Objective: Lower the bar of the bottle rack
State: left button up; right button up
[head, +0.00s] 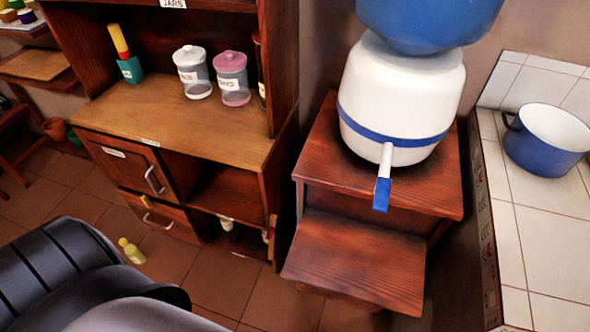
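I cannot make out the bottle rack or its bar with certainty. The wooden cabinet (194,122) has an open lower compartment at its right. Low in it are a pale bottle-like thing (227,223) and part of another (267,236), both mostly hidden by the cabinet front. Neither of my grippers is in view.
The cabinet top holds two jars (192,73) (232,80) and a teal holder (130,70). A white-and-blue water dispenser (400,95) stands on a stepped wooden stand (355,262). A blue pot (545,140) sits on the tiled counter (545,235). Tiled floor (225,275) lies open before the cabinet.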

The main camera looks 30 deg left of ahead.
aim_at(271, 234)
jog(key=l+u, duration=0.1)
jog(key=u, duration=0.35)
jog(key=i+l+u, duration=0.1)
jog(key=u, duration=0.4)
jog(key=l+u, duration=0.15)
jog(key=u, duration=0.3)
